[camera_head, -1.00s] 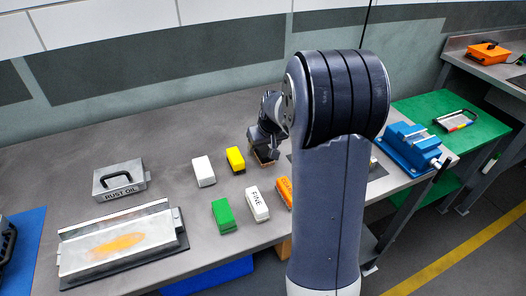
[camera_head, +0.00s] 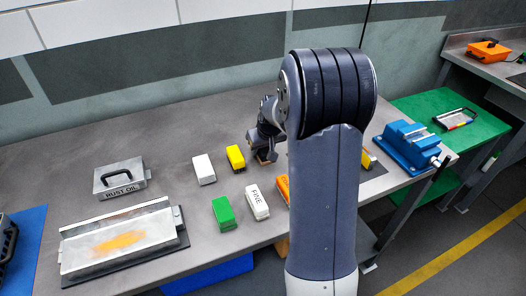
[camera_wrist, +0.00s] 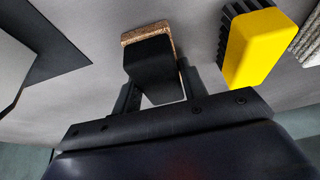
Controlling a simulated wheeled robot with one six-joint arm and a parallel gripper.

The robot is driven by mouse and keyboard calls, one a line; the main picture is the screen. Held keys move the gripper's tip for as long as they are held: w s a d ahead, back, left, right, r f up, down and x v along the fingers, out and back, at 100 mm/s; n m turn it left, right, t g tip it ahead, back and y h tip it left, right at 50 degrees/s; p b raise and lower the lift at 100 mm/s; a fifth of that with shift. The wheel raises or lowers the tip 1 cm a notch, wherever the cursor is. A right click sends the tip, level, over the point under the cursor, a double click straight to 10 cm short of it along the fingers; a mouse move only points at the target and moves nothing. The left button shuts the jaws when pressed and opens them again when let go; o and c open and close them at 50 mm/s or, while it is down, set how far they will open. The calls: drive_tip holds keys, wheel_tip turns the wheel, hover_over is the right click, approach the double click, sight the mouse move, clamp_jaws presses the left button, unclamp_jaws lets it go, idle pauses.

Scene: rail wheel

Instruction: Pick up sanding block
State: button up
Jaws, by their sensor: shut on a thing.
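A black block with a brown, cork-like edge (camera_wrist: 150,58) sits between the fingers of my gripper (camera_wrist: 158,82) in the wrist view. The gripper is shut on it, with a finger on each side. In the head view my gripper (camera_head: 264,145) is low over the grey bench, right of the yellow block. Only a small brown part of the held block (camera_head: 266,157) shows below it. I cannot tell whether the block touches the bench. No lettering shows on it.
On the bench (camera_head: 150,155) are a yellow block (camera_head: 235,158), a white block (camera_head: 203,170), a green block (camera_head: 223,213), a FINE block (camera_head: 257,202) and an orange block (camera_head: 283,189).

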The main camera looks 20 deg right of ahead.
drive_tip(key=shift+c, duration=0.7)
drive_tip(key=shift+r, duration=0.1)
wheel_tip(320, 180, up, 10)
drive_tip(key=shift+f+b, duration=0.1)
drive_tip(key=shift+b, duration=0.3)
drive_tip(key=o, duration=0.4)
drive_tip(key=shift+c, duration=1.4)
